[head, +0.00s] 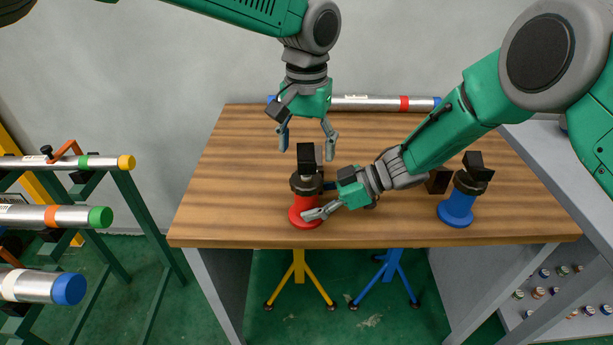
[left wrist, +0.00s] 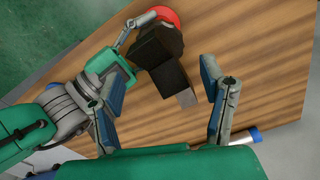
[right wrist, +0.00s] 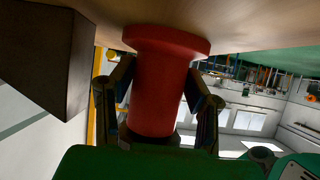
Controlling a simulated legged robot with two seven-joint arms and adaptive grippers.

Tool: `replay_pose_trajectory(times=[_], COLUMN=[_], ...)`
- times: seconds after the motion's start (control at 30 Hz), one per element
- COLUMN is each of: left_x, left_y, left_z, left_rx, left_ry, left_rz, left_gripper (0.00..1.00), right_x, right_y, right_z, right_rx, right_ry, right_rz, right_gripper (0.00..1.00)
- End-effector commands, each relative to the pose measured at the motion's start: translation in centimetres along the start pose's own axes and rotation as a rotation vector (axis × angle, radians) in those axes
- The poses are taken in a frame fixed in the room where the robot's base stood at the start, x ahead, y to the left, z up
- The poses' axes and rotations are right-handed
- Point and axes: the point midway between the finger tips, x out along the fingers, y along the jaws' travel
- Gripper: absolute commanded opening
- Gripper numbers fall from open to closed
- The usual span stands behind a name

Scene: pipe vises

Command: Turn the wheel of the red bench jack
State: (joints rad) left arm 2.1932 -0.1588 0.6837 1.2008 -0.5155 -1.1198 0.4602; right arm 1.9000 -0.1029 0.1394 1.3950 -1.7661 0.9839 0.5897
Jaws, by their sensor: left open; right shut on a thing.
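The red bench jack (head: 304,217) stands upright near the front edge of the table, with a dark round collar (head: 301,186) and a black head (head: 306,157) on top. My right gripper (head: 325,206) comes from the right and is shut on the red body. In the right wrist view its fingers lie on both sides of the red column (right wrist: 156,95). My left gripper (head: 306,147) points down, open and empty, directly above the jack's head.
A blue jack (head: 457,209) stands to the right on the wooden table (head: 235,190). A silver pipe with a red band (head: 365,104) lies along the back edge. A green rack with several pipes (head: 118,185) stands at the left. The table's left side is clear.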

Motion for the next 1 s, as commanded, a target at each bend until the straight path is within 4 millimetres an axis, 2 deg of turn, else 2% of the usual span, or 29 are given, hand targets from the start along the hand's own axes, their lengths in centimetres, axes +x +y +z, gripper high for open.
replay_pose_trajectory(times=[0.03,0.2,0.4,0.53,0.8,0.83,0.9,0.93,1.0], left_x=[1.2,4.6,7.0,7.7,7.8,7.8,7.8,7.8,7.8], left_y=[0.0,0.0,0.0,0.0,0.0,0.0,0.0,0.0,0.0], left_z=[0.1,0.1,0.0,0.0,0.0,0.0,0.0,0.0,0.0], left_rx=[0.000,-0.001,-0.002,-0.002,-0.003,-0.003,-0.003,-0.003,-0.003], left_ry=[-0.004,-0.004,-0.001,0.000,0.000,0.000,0.000,0.000,0.000], left_rz=[0.001,0.002,0.001,0.000,0.000,0.000,0.000,0.000,0.000], left_gripper=[0.65,0.65,0.65,0.65,0.65,0.58,0.33,0.26,0.26], right_x=[0.0,0.0,0.0,0.0,0.0,0.0,0.0,0.0,0.0], right_y=[0.0,0.0,0.0,0.0,0.0,0.0,0.0,0.0,0.0], right_z=[0.0,0.0,0.0,0.0,0.0,0.0,0.0,0.0,0.0], right_rx=[-0.001,-0.001,-0.001,-0.001,-0.001,-0.001,-0.001,-0.001,-0.001], right_ry=[0.000,0.000,0.000,0.000,0.000,0.000,0.000,0.000,0.000], right_rz=[0.000,0.000,0.000,0.000,0.000,0.000,0.000,0.000,0.000], right_gripper=[0.27,0.27,0.27,0.27,0.27,0.27,0.27,0.27,0.27])
